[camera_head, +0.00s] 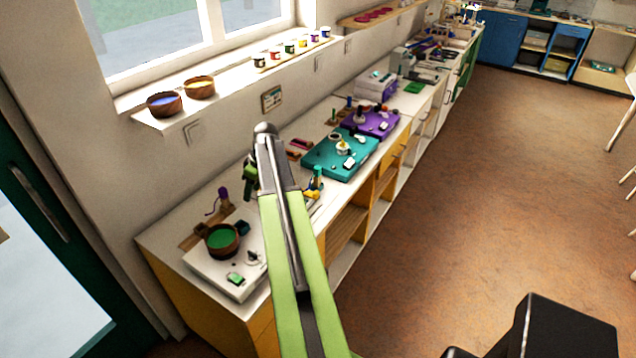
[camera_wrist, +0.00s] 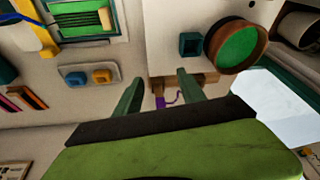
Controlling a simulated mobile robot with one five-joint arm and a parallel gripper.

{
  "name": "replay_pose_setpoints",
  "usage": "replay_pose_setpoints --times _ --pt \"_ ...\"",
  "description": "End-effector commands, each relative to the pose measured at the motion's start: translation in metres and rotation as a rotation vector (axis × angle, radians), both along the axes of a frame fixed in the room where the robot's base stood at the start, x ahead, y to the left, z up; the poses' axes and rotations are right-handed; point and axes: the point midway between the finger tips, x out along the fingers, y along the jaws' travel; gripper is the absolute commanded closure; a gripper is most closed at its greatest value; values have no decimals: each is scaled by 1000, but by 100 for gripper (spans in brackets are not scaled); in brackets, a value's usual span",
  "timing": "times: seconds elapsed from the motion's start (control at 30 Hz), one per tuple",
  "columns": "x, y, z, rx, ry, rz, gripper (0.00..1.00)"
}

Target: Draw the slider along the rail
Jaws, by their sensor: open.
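I cannot make out a slider or a rail for certain in either view. My gripper (camera_wrist: 158,93) is open in the wrist view, its two dark green fingers apart with nothing held between them. Beyond the fingers lies a brown wooden piece (camera_wrist: 207,78) with a small purple part (camera_wrist: 161,102), partly hidden by my gripper. In the head view, a purple piece on a wire (camera_head: 223,193) stands by a wooden strip at the wall side of the white board (camera_head: 203,264). My arm hides part of the counter there.
A bowl with green contents (camera_head: 222,240) sits on the white board; it also shows in the wrist view (camera_wrist: 262,60). A small teal cup (camera_wrist: 190,44) is beside it. A teal board (camera_head: 318,158) and a purple board (camera_head: 383,125) lie farther along. The brown floor at right is open.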

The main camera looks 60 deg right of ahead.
Motion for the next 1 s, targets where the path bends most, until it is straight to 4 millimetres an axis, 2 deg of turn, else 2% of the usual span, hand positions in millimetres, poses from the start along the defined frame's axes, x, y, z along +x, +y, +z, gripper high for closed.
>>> replay_pose_setpoints --times 0.03,0.1,0.2,0.3,0.43,0.67,0.87,1.0 --pt "-31 -59 17 -5 -18 -55 53" --pt "-75 -120 27 -16 -42 -109 53" --pt "-131 -182 37 -32 -68 -166 53" --pt "-169 -216 42 -43 -82 -201 53" --pt "-186 -229 42 -49 -89 -214 53" --pt "-183 -229 32 -49 -88 -214 53" --pt "-172 -229 -1 -49 -88 -214 53" --pt "-160 -229 -31 -49 -88 -214 53"
